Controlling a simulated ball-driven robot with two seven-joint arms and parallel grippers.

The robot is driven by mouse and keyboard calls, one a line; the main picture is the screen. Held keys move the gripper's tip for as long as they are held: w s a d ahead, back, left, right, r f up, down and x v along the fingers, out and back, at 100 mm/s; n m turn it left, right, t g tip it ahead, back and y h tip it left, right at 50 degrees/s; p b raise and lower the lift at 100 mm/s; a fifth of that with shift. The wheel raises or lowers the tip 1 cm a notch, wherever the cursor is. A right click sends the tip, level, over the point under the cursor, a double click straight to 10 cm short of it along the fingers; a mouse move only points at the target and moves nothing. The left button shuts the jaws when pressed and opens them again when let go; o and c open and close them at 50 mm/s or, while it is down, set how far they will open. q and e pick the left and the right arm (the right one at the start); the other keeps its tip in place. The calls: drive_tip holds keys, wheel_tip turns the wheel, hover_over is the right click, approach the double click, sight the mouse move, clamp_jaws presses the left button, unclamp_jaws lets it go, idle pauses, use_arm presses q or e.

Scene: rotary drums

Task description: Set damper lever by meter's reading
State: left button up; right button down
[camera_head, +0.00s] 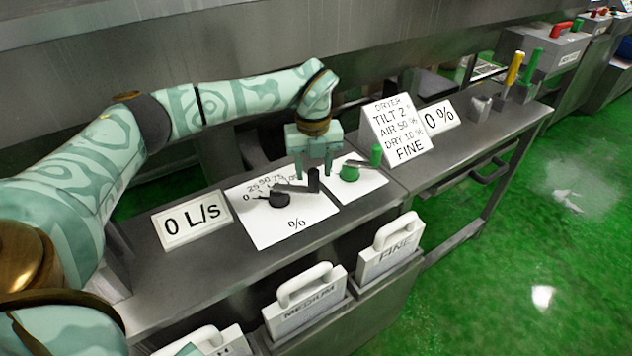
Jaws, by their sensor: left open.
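The white meter plate (192,220) on the grey bench reads "0 L/s". To its right is a white dial plate (291,226) with a scale starting at 0 and a "%" mark. A black hub (280,201) sits on it, and a short dark pointer seems to reach left toward 0. The dark damper lever's upright black knob (314,181) stands at the plate's right edge. My left gripper (314,173) points down over this knob, open, with its fingers on either side. I cannot tell whether they touch it.
A white card (397,130) reads "DRYER TILT 2°, AIR 50 %, DRY 10 %, FINE". A "0 %" plate (440,116) stands beside it. A green-knobbed lever (376,156) is close to my gripper's right. Handled white panels, "MEDIUM" (303,303) and "FINE" (390,253), stand in front.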

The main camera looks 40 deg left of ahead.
sight(294, 185)
use_arm(q)
drive_tip(key=shift+f+b, duration=0.35)
drive_tip(key=shift+f, duration=1.25)
